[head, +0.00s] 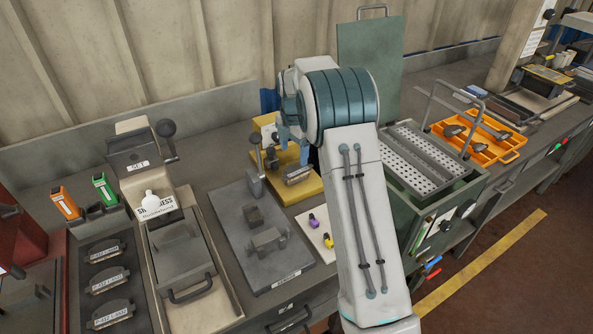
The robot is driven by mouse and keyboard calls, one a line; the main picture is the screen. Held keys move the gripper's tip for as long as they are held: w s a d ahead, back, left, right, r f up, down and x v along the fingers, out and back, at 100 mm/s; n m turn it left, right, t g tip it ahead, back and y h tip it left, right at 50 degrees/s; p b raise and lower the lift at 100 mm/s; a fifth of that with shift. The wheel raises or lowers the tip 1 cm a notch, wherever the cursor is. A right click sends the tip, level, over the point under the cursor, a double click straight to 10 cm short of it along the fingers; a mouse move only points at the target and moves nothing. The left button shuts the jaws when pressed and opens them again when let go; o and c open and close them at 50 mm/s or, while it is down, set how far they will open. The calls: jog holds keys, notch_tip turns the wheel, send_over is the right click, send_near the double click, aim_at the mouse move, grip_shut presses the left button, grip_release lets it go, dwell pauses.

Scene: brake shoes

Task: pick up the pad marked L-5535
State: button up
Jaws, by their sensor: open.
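Several dark pads with pale labels lie in a black tray (76,300) at the lower left: a far one (104,250), a middle one (109,281) and a near one (112,314). Their lettering is too small to read surely, so I cannot tell which is L-5535. A small grey piece (298,175) with a pale face sits on the yellow fixture (306,192) at the centre. My gripper (293,142) is over the back of this fixture, partly hidden by my arm. It is open; I cannot see anything held.
A grey plate (226,222) with blocks and a lever lies left of the fixture. A green cabinet (455,200) and an orange tray (483,152) are at right.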

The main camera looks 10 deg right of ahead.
aim_at(295, 169)
jog(key=shift+s+d+f+p, duration=0.1)
jog(key=shift+f+p, duration=0.35)
jog(key=shift+f, duration=1.1)
jog(key=shift+s+f+p, duration=0.1)
jog(key=shift+f+p, duration=0.35)
jog(key=shift+f, duration=1.1)
jog(key=c, duration=1.4)
jog(key=shift+o, duration=0.2)
jog(key=shift+r, duration=0.15)
